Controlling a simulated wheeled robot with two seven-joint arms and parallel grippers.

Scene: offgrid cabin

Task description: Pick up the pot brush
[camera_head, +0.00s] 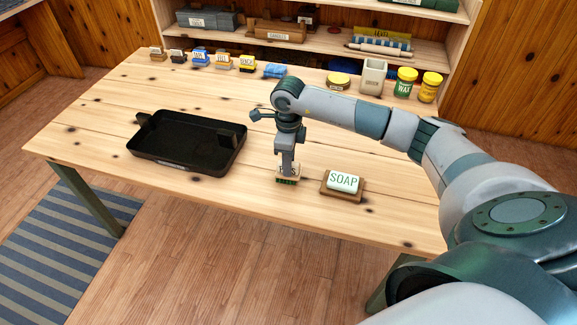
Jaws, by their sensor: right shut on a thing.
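The pot brush (288,181) is a small block with dark green bristles at its foot, on or just above the table near its front edge. My right gripper (288,172) points straight down over it and is shut on it, hiding much of its upper part. I cannot tell whether the bristles touch the wood. My left gripper is out of view.
A black tray (185,163) lies to the left on the table (110,115). A soap bar (343,183) sits on a wooden dish (327,191) close to the right. Small labelled items, a blue cloth (275,71), a beige holder (373,76) and jars (404,83) line the back edge.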

